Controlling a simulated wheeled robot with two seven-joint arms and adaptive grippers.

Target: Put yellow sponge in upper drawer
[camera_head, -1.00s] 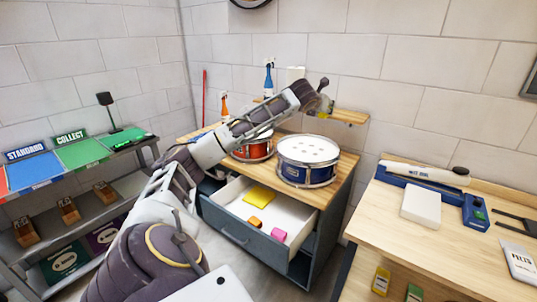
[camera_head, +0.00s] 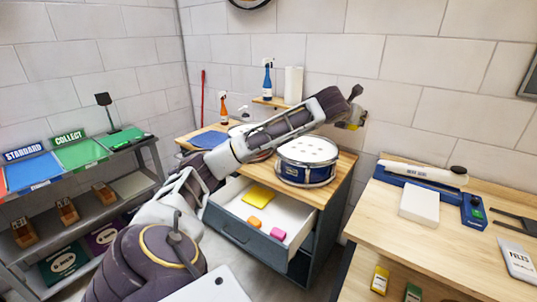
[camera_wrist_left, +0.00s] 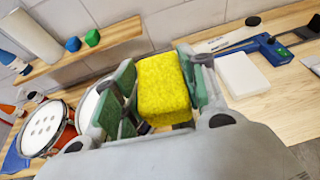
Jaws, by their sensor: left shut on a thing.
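My left gripper (camera_head: 354,117) is at the back right, beyond the blue drum in the picture and beside the wall shelf. It is small and partly hidden by its wrist in the head view. In the left wrist view the gripper (camera_wrist_left: 160,78) is shut on a yellow sponge (camera_wrist_left: 164,88), with green pads on both sides. A bit of yellow shows at the gripper in the head view. The upper drawer (camera_head: 236,229) of the dark cabinet stands open. A flat yellow piece (camera_head: 258,199), an orange piece (camera_head: 254,222) and a pink piece (camera_head: 277,234) lie in it. My right gripper is out of view.
A blue drum (camera_head: 306,171) stands on the cabinet top, with a red drum mostly behind my arm. The wall shelf (camera_head: 267,102) holds a spray bottle and a paper roll (camera_head: 293,86). A workbench (camera_head: 440,235) stands right, a display rack (camera_head: 80,205) left.

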